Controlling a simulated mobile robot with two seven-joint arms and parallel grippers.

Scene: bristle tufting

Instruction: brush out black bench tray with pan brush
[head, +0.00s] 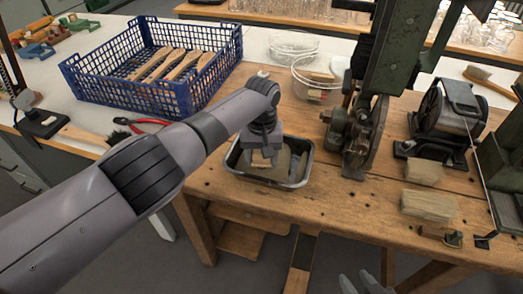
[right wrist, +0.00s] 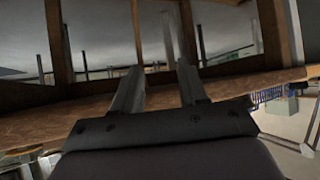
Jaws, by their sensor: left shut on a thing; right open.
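The black bench tray (head: 303,181) sits near the front edge of the wooden bench, with grey-brown contents or floor showing inside. My left gripper (head: 263,152) reaches down into the tray and is shut on a small wooden-coloured thing (head: 261,160), which looks like part of the pan brush. The gripper and arm hide most of it, so I cannot tell whether its bristles touch the tray floor. My right gripper (head: 366,284) is at the bottom edge of the head view, in front of the bench. Its two fingers stand apart and empty in the right wrist view (right wrist: 160,88).
A blue crate (head: 205,102) of wooden brush bodies stands left, behind my left arm. Red-handled pliers (head: 150,122) lie before it. Clear tubs (head: 312,78) are behind the tray.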

